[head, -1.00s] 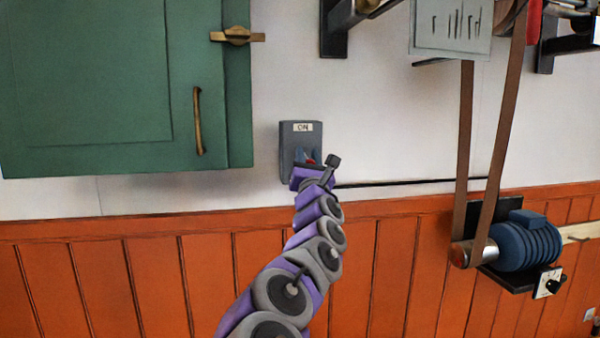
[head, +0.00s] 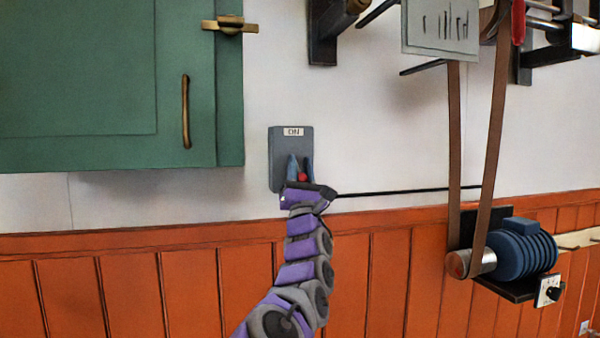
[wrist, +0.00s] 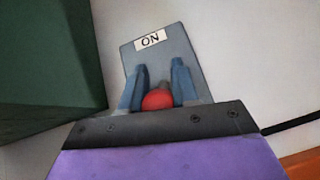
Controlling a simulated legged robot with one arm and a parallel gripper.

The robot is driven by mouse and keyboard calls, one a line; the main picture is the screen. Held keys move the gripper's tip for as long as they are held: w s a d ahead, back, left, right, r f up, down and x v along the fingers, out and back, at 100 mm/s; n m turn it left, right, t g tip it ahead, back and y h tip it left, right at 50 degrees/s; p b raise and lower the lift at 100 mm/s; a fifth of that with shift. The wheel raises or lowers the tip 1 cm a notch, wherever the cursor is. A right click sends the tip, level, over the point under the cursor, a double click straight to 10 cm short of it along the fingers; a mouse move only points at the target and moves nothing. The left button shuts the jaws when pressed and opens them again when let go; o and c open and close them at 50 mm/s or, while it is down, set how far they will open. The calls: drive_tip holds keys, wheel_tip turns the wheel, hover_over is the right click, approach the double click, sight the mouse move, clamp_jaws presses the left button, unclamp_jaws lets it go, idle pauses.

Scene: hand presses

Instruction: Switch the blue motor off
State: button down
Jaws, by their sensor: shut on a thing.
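A grey switch box (head: 277,147) with an ON label at its top is fixed to the white wall; it also shows in the wrist view (wrist: 191,61). A red knob (wrist: 158,99) on it sits between the blue fingers of my gripper (wrist: 159,92). My gripper (head: 301,170) is shut on the red knob, in front of the lower part of the box. The knob's lever and the lower box are mostly hidden by my gripper. The blue motor (head: 524,252) sits on a black bracket at the right, with a belt rising from its pulley.
A green cabinet (head: 85,75) hangs to the left of the switch box. A black cable (head: 400,191) runs right from the box along the wall. A small dial plate (head: 549,290) is below the motor. Black brackets and bars are at the upper right.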

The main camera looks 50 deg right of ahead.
drive_tip(key=shift+w+d+f, duration=0.15)
drive_tip(key=shift+f, duration=0.25)
drive_tip(key=c, duration=1.3)
unclamp_jaws()
drive_tip(key=o, duration=0.4)
drive_tip(key=shift+w, duration=0.2)
drive_tip(key=shift+s+r, duration=0.1)
drive_tip(key=shift+s, duration=0.05)
drive_tip(key=shift+v, duration=0.9)
drive_tip(key=v, duration=1.5)
drive_tip(key=shift+s+f+p, duration=0.1)
drive_tip(key=shift+f+p, duration=0.2)
